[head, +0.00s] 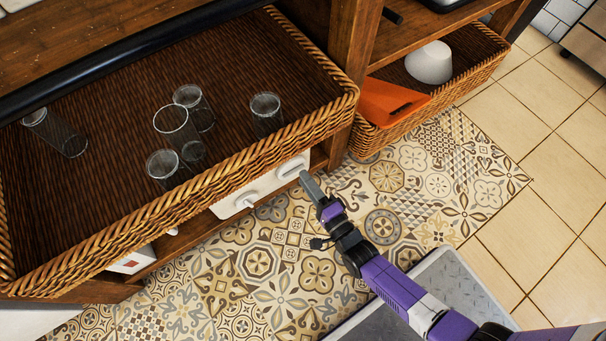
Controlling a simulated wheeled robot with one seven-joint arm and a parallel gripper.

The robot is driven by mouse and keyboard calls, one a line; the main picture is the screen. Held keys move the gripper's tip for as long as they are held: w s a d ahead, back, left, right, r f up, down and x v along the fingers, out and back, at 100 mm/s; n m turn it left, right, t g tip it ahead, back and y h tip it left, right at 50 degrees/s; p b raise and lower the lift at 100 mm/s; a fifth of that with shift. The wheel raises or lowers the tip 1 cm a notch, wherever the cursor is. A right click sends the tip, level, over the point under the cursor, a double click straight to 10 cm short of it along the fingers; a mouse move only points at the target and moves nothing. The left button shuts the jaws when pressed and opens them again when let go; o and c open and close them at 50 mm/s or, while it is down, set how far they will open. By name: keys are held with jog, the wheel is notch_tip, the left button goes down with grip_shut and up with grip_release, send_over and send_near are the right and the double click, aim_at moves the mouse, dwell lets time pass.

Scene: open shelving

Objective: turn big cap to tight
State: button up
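A white panel (228,207) shows under the front rim of the large wicker basket. It carries a larger pale cap (291,168) at its right end and a smaller pale cap (247,199) to the left. The larger one appears to be the big cap; its marking and how tight it sits cannot be read. My gripper (306,176) is just right of and below the big cap, with its tip pointing up toward the panel. Whether it touches the cap and how far its fingers are apart cannot be made out.
The large wicker basket (250,150) juts out above the panel and holds several clear glasses. A wooden post (352,40) stands to the right. Beyond it, a lower basket (440,100) holds an orange object (390,101) and a white bowl (430,63).

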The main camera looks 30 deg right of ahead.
jog(key=s+p, duration=0.1)
jog(key=s, duration=0.4)
jog(key=shift+s, duration=0.25)
dwell(0.3)
